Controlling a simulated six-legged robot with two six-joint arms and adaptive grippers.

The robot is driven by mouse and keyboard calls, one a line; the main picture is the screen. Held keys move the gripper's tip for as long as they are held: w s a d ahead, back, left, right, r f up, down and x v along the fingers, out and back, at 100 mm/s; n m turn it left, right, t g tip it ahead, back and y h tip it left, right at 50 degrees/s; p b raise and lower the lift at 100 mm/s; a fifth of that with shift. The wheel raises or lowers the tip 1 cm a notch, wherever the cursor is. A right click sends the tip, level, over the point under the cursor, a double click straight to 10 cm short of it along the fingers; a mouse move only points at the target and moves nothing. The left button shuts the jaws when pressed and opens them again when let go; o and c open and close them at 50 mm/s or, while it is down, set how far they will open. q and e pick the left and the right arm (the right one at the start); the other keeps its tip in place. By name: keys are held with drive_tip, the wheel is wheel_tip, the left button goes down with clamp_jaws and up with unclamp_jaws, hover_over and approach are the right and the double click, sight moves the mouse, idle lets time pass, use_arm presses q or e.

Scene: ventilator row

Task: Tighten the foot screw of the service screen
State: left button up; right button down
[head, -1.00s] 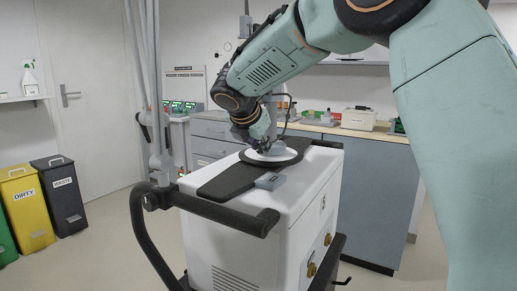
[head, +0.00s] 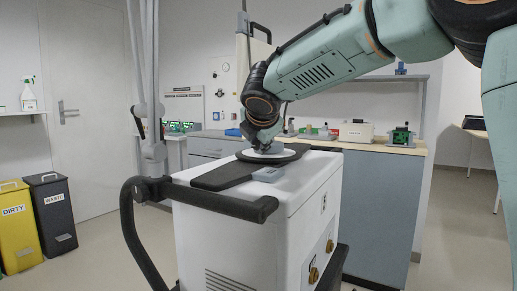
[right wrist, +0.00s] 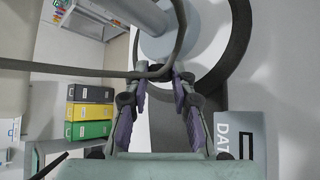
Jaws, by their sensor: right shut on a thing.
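A round pale foot (head: 265,155) sits on a dark round base on top of a white cart (head: 300,205). In the right wrist view the pale foot (right wrist: 205,55) has a dark ring around it and a grey stem rising at the top. My right gripper (head: 262,140) reaches down onto the foot. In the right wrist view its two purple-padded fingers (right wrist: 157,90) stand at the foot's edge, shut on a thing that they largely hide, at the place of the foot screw. I cannot make out the screw itself. My left gripper is not in view.
A black handle rail (head: 215,202) runs along the cart's front. A counter (head: 385,147) with several small devices stands behind. Yellow (head: 18,230) and dark (head: 52,212) bins stand left. Floor at right is open.

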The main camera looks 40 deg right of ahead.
idle(0.4)
drive_tip(key=c, duration=1.1)
unclamp_jaws()
